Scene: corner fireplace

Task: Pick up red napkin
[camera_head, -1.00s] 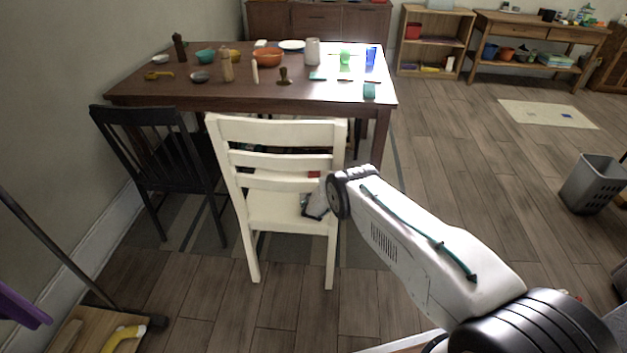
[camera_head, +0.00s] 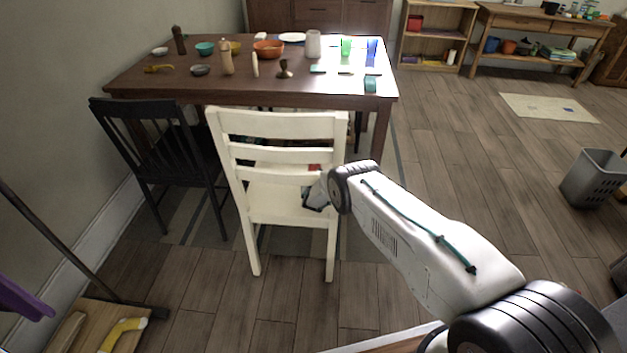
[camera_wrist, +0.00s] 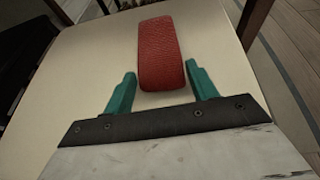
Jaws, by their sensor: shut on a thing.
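The red napkin (camera_wrist: 160,52) is a rolled, textured red strip over the pale seat of the white chair in the wrist view. Its near end lies between the teal fingers of my gripper (camera_wrist: 161,76), which is shut on it. In the head view a small red patch of the napkin (camera_head: 315,168) shows between the slats of the white chair (camera_head: 262,180). My gripper (camera_head: 314,196) is partly hidden there behind the chair back and my arm. I cannot tell whether the napkin is clear of the seat.
The white chair's slatted back stands close to my arm. A dark table (camera_head: 215,88) with bowls, bottles and cups is behind it. A black chair (camera_head: 160,150) stands at left. The floor to the right is mostly open, with a grey bin (camera_head: 594,178) at the edge.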

